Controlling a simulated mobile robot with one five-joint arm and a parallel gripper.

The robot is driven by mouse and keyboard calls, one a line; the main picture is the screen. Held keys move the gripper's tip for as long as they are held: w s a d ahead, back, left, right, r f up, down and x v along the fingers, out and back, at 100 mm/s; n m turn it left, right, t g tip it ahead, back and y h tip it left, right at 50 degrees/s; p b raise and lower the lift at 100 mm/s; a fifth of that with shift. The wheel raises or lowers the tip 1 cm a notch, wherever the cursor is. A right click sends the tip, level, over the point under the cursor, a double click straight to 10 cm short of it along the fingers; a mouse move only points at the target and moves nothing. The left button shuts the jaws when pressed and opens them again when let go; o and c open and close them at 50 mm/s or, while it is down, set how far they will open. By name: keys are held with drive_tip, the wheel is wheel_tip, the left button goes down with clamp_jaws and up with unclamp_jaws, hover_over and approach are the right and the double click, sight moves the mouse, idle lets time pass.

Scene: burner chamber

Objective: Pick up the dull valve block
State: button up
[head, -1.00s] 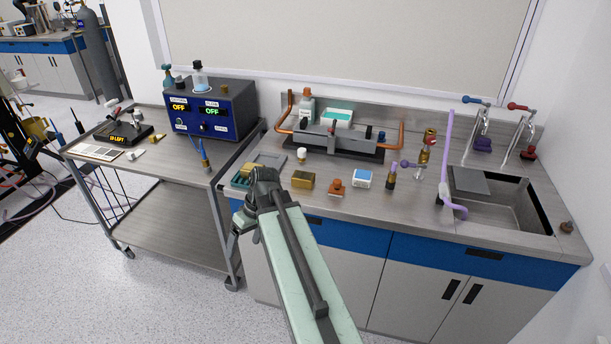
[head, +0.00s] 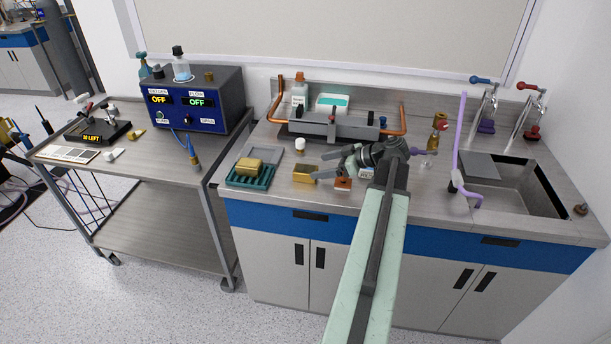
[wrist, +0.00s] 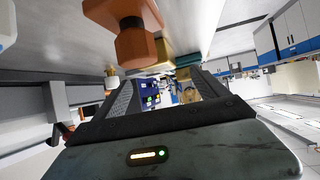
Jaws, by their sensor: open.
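A dull gold-brown block (head: 304,174), which looks like the valve block, sits on the counter near its front edge. A yellower block (head: 249,166) lies on a green ribbed tray (head: 240,181) to its left. I cannot be sure from looks alone which is the dull valve block. My gripper (head: 326,168) is open and empty, reaching left just right of the gold-brown block; I cannot tell if they touch. In the wrist view, my gripper's jaws (wrist: 165,88) are apart, and a gold block (wrist: 186,60) shows beyond them, near the top.
An orange-brown fitting (head: 343,184) stands close below my gripper; it looms large in the wrist view (wrist: 130,40). A burner rig with copper pipes (head: 333,127) is at the back, the sink (head: 525,190) at right.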

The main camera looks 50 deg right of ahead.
sight(308, 169)
drive_tip(key=shift+w+a+f, duration=0.1)
drive_tip(key=shift+w+f, duration=0.3)
drive_tip(key=shift+w, duration=0.05)
drive_tip(key=b+x, duration=0.2)
drive_tip(key=x, duration=0.2)
drive_tip(key=shift+w+a+f+b, duration=0.1)
drive_tip(key=shift+w+f+b, duration=0.05)
drive_tip(key=shift+f+b, duration=0.25)
drive_tip(key=shift+w, duration=0.15)
drive_tip(key=shift+r, duration=0.15)
drive_tip(key=shift+c, duration=0.5)
clamp_jaws()
wheel_tip(308, 169, up, 10)
drive_tip(key=p, duration=1)
